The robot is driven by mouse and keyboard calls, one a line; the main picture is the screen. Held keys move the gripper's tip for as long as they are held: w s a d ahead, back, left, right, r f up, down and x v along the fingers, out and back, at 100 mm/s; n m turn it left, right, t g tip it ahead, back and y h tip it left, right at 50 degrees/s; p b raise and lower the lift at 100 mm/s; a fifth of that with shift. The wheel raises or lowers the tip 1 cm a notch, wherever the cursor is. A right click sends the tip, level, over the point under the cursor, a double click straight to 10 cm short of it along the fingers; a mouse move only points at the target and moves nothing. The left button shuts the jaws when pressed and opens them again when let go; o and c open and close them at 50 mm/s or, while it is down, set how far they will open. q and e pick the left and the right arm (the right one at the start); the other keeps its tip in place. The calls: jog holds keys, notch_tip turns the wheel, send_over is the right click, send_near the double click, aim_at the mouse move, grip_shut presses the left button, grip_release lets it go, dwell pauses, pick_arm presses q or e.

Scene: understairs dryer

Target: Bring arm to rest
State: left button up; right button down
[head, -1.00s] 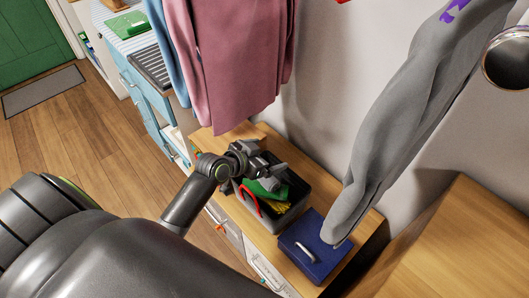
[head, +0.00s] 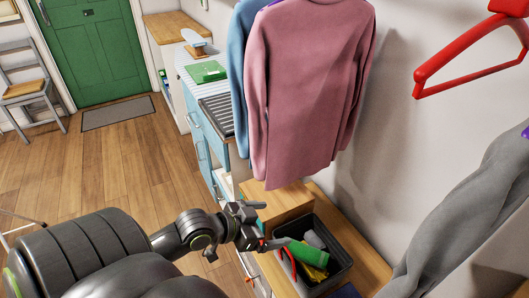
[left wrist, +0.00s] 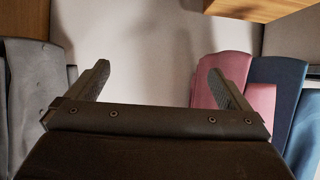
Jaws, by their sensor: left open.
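My left arm comes in from the lower left in the head view. My right gripper does not show.
The bin holds a green item (head: 306,254) and a yellow one. A pink garment (head: 305,95) and a blue one (head: 242,60) hang above. A red hanger (head: 470,62) and grey garment (head: 470,215) are at right. Free wooden floor (head: 110,165) lies at left, toward a green door (head: 92,45).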

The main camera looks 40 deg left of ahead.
pick_arm(q)
jog(key=shift+s+a+r, duration=0.15)
jog(key=shift+s+r, duration=0.15)
jog(key=shift+s, duration=0.2)
jog(key=s+a+f+n+g+y, duration=0.15)
jog(key=a+f, duration=0.25)
jog(key=f, duration=0.5)
jog(key=s+a+f+n+g+y, duration=0.15)
jog(key=a+f, duration=0.25)
jog(key=f, duration=0.5)
jog(key=s+a+f+n+g+y, duration=0.15)
jog(key=a+f, duration=0.25)
jog(key=f, duration=0.5)
jog(key=s+d+f+g+y, duration=0.1)
jog(key=s+d+f+g, duration=0.2)
jog(key=s+f, duration=0.95)
jog(key=s+d+f+g, duration=0.3)
jog(key=s+d+f, duration=0.5)
jog(key=s, duration=0.4)
jog(key=shift+s+d+f+p, duration=0.15)
jog(key=shift+d+f+p, duration=0.2)
jog(key=shift+f, duration=0.15)
jog(key=shift+h, duration=0.25)
